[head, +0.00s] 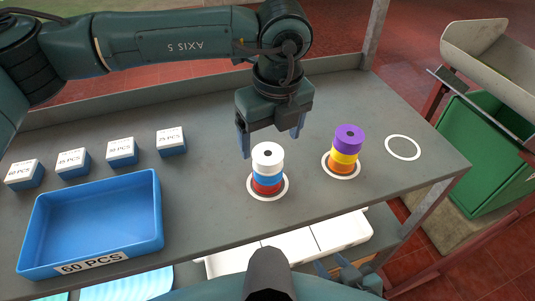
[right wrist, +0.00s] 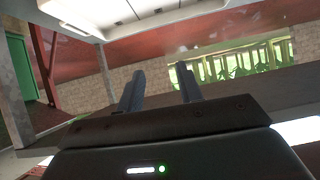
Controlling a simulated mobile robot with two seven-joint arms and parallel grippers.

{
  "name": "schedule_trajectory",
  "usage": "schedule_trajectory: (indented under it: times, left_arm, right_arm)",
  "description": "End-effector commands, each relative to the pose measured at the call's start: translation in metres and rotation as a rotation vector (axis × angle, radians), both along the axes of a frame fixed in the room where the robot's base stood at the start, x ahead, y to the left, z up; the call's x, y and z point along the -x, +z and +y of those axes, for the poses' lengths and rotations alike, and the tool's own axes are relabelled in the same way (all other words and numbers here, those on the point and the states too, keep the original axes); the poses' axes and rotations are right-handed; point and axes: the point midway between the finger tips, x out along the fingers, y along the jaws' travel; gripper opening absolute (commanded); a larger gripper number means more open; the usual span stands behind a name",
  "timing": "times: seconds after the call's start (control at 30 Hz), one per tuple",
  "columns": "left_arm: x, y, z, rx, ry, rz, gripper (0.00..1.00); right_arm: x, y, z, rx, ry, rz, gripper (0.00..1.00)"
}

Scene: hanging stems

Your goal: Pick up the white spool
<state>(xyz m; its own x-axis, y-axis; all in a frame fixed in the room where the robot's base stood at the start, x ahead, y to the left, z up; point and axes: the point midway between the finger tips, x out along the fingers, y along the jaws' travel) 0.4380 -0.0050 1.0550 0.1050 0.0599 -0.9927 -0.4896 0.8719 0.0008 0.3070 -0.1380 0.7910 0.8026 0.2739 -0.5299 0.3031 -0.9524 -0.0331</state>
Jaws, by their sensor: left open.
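The white spool (head: 267,156) is on top of a stack, above a blue spool (head: 267,177) and a red spool (head: 267,188). The stack stands in a white ring on the grey table. My left gripper (head: 270,143) points down over and just behind the white spool, with its fingers spread wide and nothing between them. Whether the fingertips are level with the spool is hard to tell. My right gripper (head: 331,264) is low, by the table's front edge; its two fingers are apart and empty in the right wrist view (right wrist: 160,84).
A second stack of purple (head: 349,138), yellow and orange spools stands to the right. An empty ring (head: 403,147) lies beyond it. A blue tray (head: 98,258) and several labelled boxes (head: 122,152) are at left. A green bin (head: 480,150) stands off the table.

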Motion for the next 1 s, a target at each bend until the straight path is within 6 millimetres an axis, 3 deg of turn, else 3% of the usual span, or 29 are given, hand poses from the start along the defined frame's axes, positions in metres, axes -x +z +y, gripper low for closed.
schedule_trajectory:
  times: [0.17,0.5,0.77,1.0]
  left_arm:
    - [-0.002,-0.011,0.001,-0.001,0.0,0.002,0.81]
    - [-0.011,-0.054,0.005,0.001,-0.001,0.002,0.81]
    - [-0.012,-0.057,0.005,0.001,-0.001,0.0,0.81]
    - [-0.012,-0.057,0.005,0.001,-0.001,0.0,0.61]
  right_arm:
    - [0.002,-0.001,0.0,-0.001,-0.005,0.015,0.36]
    - [0.005,0.001,-0.004,0.005,-0.024,0.042,0.36]
    - [0.005,-0.003,-0.006,0.01,-0.026,0.047,0.36]
    - [0.004,-0.001,-0.006,0.009,-0.026,0.043,0.36]
